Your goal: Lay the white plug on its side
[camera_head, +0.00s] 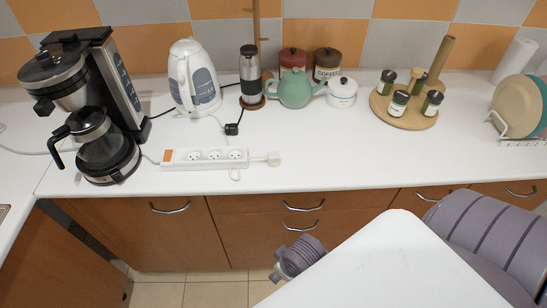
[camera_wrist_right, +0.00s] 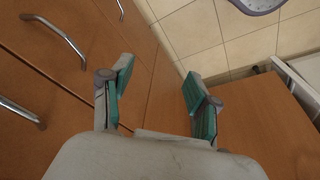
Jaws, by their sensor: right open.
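The white plug (camera_head: 273,159) is on the white counter in the head view, at the right end of a white power strip (camera_head: 205,159). It looks like a small block; at this size I cannot tell whether it is upright or on its side. My right gripper (camera_wrist_right: 160,70) shows in the right wrist view, its two teal-padded fingers spread with nothing between them. It faces wooden cabinet fronts and floor tiles, away from the plug. My left gripper is not in view.
A coffee maker (camera_head: 87,145) and white kettle (camera_head: 194,78) stand left of and behind the strip. A black plug (camera_head: 231,129) lies behind it. A green teapot (camera_head: 294,89) and a round spice tray (camera_head: 402,118) stand farther back. The front counter right of the plug is clear.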

